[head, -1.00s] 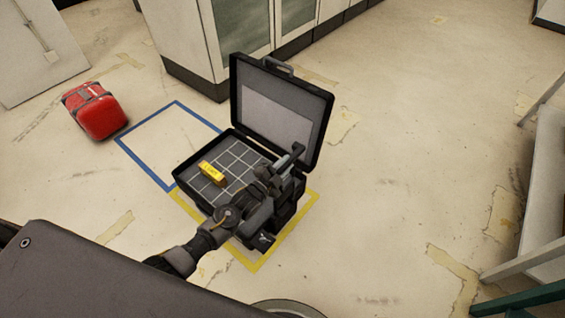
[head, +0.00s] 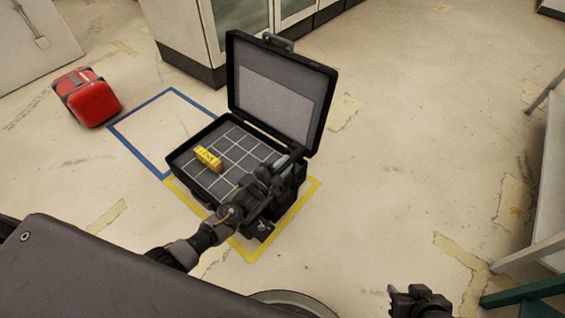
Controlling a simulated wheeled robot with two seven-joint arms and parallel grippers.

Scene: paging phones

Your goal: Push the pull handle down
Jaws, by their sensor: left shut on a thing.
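A black wheeled case (head: 182,172) stands with its lid (head: 283,92) raised, inside a yellow tape square on the floor. My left gripper (head: 284,168) is at the case's right side, next to the lid's lower edge. It is shut on the dark pull handle (head: 293,158), which is mostly hidden by the gripper and stands close to the case's rim. My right gripper (head: 408,297) shows at the bottom edge, apart from the case, its jaws unclear.
A blue tape square (head: 143,155) and a red suitcase (head: 88,98) are to the left. Cabinets (head: 185,35) stand behind. A bench (head: 545,190) is at the right. Floor between the case and bench is clear.

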